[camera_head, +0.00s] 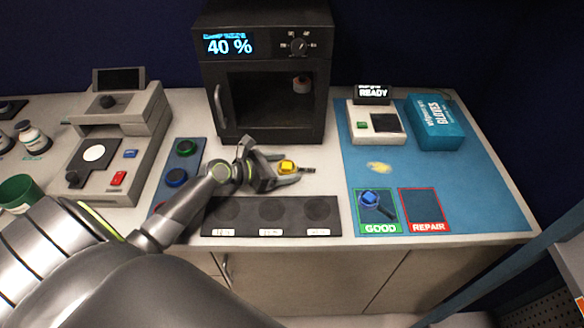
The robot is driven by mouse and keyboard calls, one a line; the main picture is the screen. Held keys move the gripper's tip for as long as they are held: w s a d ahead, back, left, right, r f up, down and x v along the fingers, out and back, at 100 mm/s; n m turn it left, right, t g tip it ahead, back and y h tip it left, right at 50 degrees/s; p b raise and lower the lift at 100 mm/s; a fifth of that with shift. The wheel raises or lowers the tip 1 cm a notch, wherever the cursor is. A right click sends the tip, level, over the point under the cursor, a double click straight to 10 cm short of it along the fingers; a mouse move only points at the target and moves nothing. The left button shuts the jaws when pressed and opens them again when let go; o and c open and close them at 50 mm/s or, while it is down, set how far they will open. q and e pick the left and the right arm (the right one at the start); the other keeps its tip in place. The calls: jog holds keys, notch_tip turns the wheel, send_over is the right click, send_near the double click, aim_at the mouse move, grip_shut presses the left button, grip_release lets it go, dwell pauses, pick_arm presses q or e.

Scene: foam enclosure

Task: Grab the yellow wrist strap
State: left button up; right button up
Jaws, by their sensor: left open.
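A small yellow piece with a dark tail (287,167), which looks like the yellow wrist strap, lies on the light worktop in front of the black cabinet. My left gripper (290,170) reaches in from the left, low over the worktop. It is open, with one finger on the far side of the yellow piece and the other on the near side. I cannot tell whether the fingers touch it. The dark tail sticks out to the right, past the fingertips. My right gripper is not in view.
A black cabinet (265,135) reading 40 % stands behind the gripper. A dark tray with round wells (255,216) lies in front. On the blue mat (450,175) are a blue-headed piece (370,197) in the GOOD square, a pale yellow patch (379,167) and a blue glove box (435,125).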

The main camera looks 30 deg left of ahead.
pick_arm(q)
jog(key=shift+s, duration=0.1)
jog(key=shift+c, duration=0.4)
jog(key=c, duration=1)
